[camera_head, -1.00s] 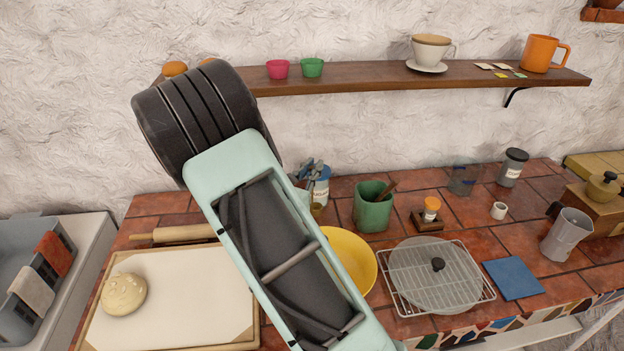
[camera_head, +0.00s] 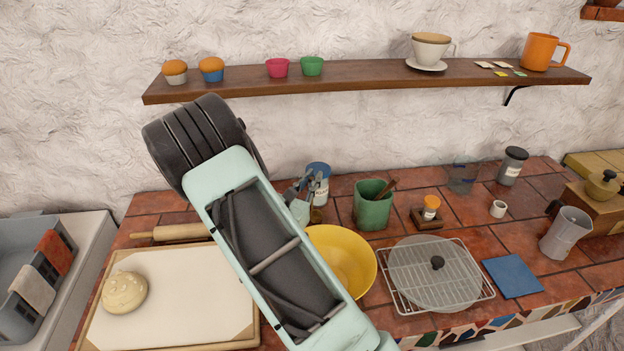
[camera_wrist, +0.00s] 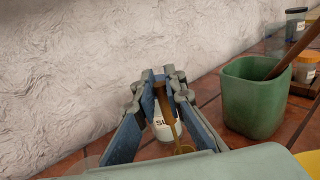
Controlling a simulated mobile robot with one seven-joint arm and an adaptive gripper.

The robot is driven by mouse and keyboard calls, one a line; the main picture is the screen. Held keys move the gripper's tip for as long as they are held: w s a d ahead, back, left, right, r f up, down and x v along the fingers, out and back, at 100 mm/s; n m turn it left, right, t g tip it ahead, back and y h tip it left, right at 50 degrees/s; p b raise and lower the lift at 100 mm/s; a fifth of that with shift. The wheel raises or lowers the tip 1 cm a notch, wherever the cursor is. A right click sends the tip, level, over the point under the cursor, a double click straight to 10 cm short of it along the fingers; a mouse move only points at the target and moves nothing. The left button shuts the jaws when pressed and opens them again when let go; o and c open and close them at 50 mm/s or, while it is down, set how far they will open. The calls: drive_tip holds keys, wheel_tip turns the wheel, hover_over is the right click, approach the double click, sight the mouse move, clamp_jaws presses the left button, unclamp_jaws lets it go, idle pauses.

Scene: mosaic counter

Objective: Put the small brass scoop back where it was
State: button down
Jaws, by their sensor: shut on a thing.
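My gripper (camera_head: 306,186) is at the back of the counter, left of the green pot. In the wrist view my gripper (camera_wrist: 161,82) is shut on the brass scoop (camera_wrist: 168,112), held by its upright handle with the lower end hanging below the fingers. In the head view a bit of the scoop (camera_head: 316,215) shows below the fingers. A white jar with blue on it (camera_head: 319,172) stands just behind the gripper; in the wrist view the jar (camera_wrist: 161,131) is partly hidden by scoop and fingers. I cannot tell whether the scoop touches anything.
A green pot (camera_head: 373,210) with a wooden handle in it stands to the right. A yellow bowl (camera_head: 350,262) lies in front, partly behind my arm. A rolling pin (camera_head: 180,233) and pale board (camera_head: 185,290) are left. A wooden shelf (camera_head: 370,82) runs above.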

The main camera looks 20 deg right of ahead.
drive_tip(key=c, duration=2)
unclamp_jaws()
drive_tip(key=shift+r+p, duration=0.25)
drive_tip(key=shift+p, duration=0.1)
drive_tip(key=b+v, duration=0.2)
drive_tip(key=v, duration=1)
drive_tip(key=shift+f, duration=0.1)
drive_tip(key=shift+d, duration=0.1)
